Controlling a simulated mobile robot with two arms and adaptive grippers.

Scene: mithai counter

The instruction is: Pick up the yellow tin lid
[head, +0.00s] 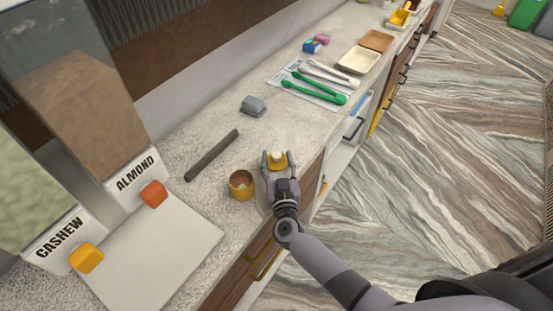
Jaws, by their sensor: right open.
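The yellow tin lid (277,164), with a pale knob on top, lies on the stone counter near its front edge. My right gripper (276,157) is open, with one finger on each side of the lid. I cannot tell whether the fingers touch it. The nearer part of the lid is partly hidden by the gripper. An open yellow tin (242,186) stands upright just left of the gripper. My left gripper is not in view.
A dark bar (212,155) and a grey block (253,106) lie further back. Green tongs (318,91) and white tongs (329,72) rest on a sheet beyond. Drawer fronts with handles run below the counter edge.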

